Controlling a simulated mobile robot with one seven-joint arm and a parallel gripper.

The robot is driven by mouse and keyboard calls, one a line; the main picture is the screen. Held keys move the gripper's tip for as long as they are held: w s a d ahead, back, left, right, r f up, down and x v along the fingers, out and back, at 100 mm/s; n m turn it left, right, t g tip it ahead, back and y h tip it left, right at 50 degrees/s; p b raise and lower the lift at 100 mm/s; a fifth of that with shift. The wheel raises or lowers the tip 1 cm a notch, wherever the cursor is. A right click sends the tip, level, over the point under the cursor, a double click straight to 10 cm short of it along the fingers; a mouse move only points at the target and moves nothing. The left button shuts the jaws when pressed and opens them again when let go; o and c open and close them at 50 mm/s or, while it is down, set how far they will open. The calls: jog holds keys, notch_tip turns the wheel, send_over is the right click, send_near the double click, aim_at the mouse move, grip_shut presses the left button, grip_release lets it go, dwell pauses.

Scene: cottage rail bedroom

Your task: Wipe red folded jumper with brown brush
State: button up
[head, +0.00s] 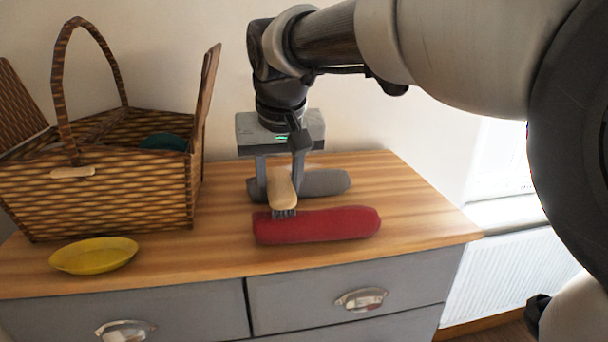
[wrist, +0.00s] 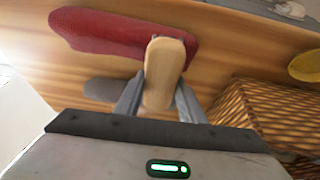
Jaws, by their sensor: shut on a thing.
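A red folded jumper (head: 330,225) lies long and flat on the wooden dresser top, near its front edge. In the wrist view the red jumper (wrist: 110,32) is at the upper left. My gripper (head: 279,190) points down and is shut on a light brown brush (head: 283,190). The brush's dark bristles point down at the jumper's left end, at its back edge. I cannot tell whether they touch it. In the wrist view the brush (wrist: 164,68) sits between the fingers of my gripper (wrist: 160,100), its far end overlapping the jumper's edge.
A grey folded item (head: 322,183) lies behind the jumper, under my gripper. A woven picnic basket (head: 100,195) with open lids stands at the left, holding something dark teal (head: 163,142). A yellow plate (head: 94,255) is at the front left. The dresser top (head: 410,215) right of the jumper is clear.

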jog(key=r, duration=0.1)
jog(key=r+p, duration=0.1)
jog(key=r, duration=0.1)
jog(key=shift+w+d, duration=0.1)
jog(key=shift+d, duration=0.3)
jog(key=shift+a+r+p, duration=0.15)
jog(key=shift+r+p, duration=0.55)
jog(key=shift+p, duration=0.1)
jog(key=shift+r+p, duration=0.45)
jog(key=shift+r, duration=0.25)
jog(key=shift+r+p, duration=0.35)
jog(key=shift+r, duration=0.35)
